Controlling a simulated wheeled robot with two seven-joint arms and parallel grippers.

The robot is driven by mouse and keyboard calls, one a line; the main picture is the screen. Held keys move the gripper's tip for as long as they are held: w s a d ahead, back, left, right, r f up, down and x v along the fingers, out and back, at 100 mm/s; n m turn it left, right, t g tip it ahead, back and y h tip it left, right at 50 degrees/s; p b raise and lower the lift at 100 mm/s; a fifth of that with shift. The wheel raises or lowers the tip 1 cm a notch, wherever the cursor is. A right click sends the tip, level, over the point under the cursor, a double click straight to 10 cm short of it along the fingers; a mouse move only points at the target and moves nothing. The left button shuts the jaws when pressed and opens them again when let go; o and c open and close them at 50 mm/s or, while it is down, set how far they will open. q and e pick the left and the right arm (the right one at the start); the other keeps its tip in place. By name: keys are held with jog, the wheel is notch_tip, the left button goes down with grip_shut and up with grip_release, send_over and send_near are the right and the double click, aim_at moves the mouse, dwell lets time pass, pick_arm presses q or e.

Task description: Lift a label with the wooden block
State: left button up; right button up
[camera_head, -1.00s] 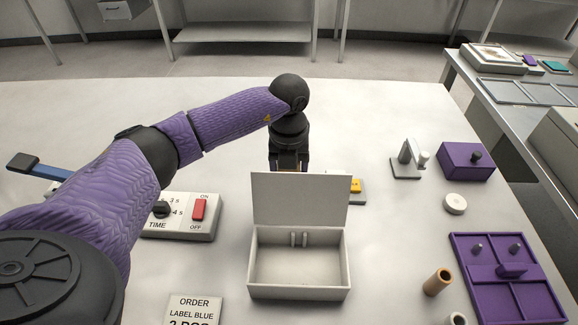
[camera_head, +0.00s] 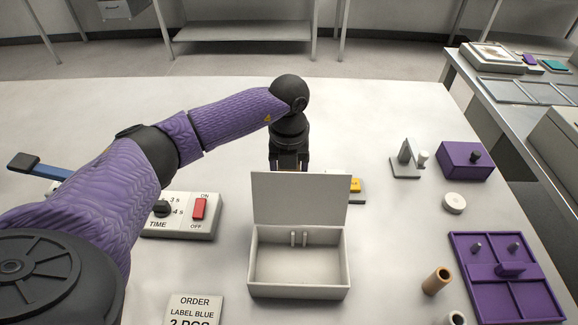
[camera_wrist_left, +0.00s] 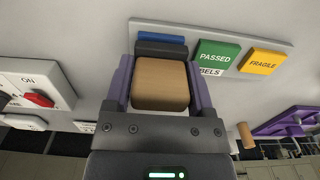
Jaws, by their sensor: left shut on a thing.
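My left gripper (camera_wrist_left: 160,90) is shut on a wooden block (camera_wrist_left: 160,84), with its purple fingers on both sides of it in the left wrist view. Just beyond the block are a dark piece and a blue label (camera_wrist_left: 161,38). A green PASSED label (camera_wrist_left: 213,55) and a yellow FRAGILE label (camera_wrist_left: 262,62) lie beside it on a pale label holder (camera_wrist_left: 225,32). I cannot tell whether the block touches a label. In the head view the raised lid of a white box hides the fingers and block; the yellow label (camera_head: 355,185) shows at its right edge.
The open white box (camera_head: 299,292) stands in front of my left gripper. A timer switch box (camera_head: 185,228) is left of it, an order card (camera_head: 195,310) in front. A purple tray (camera_head: 480,290), cylinders and a purple box (camera_head: 466,160) are at right.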

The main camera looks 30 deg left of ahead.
pick_arm(q)
jog(key=shift+f, duration=0.5)
dwell(1.2)
notch_tip(320, 180, up, 7)
jog(key=p, duration=0.6)
jog(key=shift+r, duration=0.15)
jog(key=shift+f, duration=0.2)
